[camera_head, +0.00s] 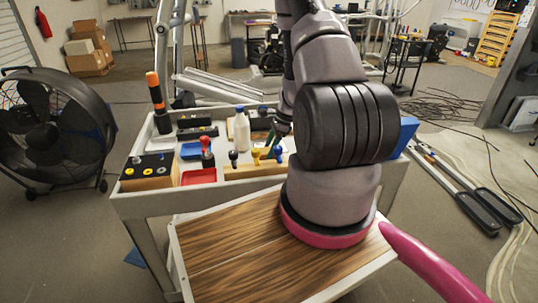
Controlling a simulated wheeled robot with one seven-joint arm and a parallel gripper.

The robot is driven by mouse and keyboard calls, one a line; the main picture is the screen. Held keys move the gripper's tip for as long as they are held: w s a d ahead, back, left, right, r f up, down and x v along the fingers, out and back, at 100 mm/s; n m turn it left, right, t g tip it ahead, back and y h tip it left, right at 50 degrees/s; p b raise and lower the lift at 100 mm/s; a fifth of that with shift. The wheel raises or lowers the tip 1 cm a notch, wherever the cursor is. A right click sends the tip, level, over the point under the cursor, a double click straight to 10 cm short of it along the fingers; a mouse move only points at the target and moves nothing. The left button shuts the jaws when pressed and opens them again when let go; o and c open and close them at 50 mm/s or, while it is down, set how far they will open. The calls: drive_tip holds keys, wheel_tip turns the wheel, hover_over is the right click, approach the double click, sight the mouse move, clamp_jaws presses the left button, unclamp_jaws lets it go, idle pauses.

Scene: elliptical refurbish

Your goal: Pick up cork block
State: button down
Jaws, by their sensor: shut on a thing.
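My gripper (281,128) shows only in part, small and dark, behind my arm's large black and grey joints, over the back right of the cart's upper tray (145,200). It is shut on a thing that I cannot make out. A thin green item (270,139) shows right beside it. I cannot pick out the cork block for certain; my arm hides the right part of the tray. A tan block (240,172) lies at the tray's front, below several small knobbed tools.
The tray also holds a white bottle (242,131), a red-handled tool (207,152), a wooden block with a black top (150,171) and an orange-topped black tool (157,103). A blue box (405,137) stands at right. A large fan (50,130) is left of the cart.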

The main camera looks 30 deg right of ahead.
wheel_tip(320, 180, up, 16)
drive_tip(key=shift+f, duration=0.25)
